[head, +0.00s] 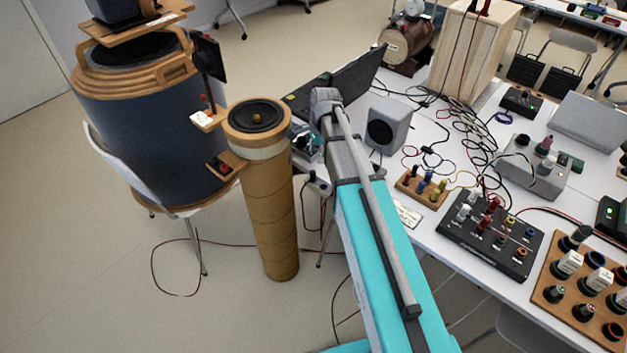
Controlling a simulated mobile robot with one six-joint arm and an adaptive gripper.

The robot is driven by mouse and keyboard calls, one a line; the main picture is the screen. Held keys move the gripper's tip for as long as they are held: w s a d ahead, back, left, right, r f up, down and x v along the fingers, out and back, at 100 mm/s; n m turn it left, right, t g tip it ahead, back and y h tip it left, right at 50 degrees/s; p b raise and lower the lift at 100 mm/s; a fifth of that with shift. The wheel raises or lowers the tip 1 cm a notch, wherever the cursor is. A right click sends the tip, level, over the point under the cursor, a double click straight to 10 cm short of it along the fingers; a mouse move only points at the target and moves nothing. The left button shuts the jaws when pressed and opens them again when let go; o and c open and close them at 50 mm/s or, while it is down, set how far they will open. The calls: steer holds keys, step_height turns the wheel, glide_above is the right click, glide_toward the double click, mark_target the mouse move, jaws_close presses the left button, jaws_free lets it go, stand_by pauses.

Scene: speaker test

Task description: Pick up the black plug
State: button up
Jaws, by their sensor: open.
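No single thing stands out clearly as the black plug. A small dark connector with a red spot (219,166) sits on a wooden bracket at the side of the tall cardboard tube (268,215). Black and red plugs (478,8) also show on top of the wooden box at the back. My arm reaches up through the middle of the head view. My gripper (305,142) is partly hidden behind my arm, close to the right of the tube's top, above the table's left edge. It is open, and I see nothing held in it.
The white table (425,215) holds a laptop (345,80), a grey speaker (388,125), a black terminal board (490,235), a wooden box (468,50) and many cables. Floor at lower left is mostly free.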

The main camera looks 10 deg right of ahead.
mark_target(313, 171)
steer(key=shift+a+f+b, duration=0.15)
steer(key=shift+f+b, duration=1.05)
steer(key=shift+f, duration=0.3)
steer(key=shift+s+a+f+b, duration=0.1)
steer(key=shift+a+f+b, duration=0.05)
steer(key=shift+f+b, duration=0.7)
steer(key=shift+s+a+f+b, duration=0.1)
steer(key=shift+a+f+b, duration=0.1)
steer(key=shift+f+b, duration=0.65)
steer(key=shift+a+f+b, duration=0.15)
steer(key=shift+f+b, duration=0.7)
steer(key=shift+c, duration=0.2)
jaws_close()
steer(key=shift+r, duration=0.2)
step_height(313, 171, up, 3)
steer(key=p, duration=0.3)
steer(key=s+r+p, duration=0.9)
steer(key=s+p, duration=0.1)
steer(key=s, duration=0.4)
steer(key=shift+a+r, duration=0.35)
steer(key=shift+a, duration=0.1)
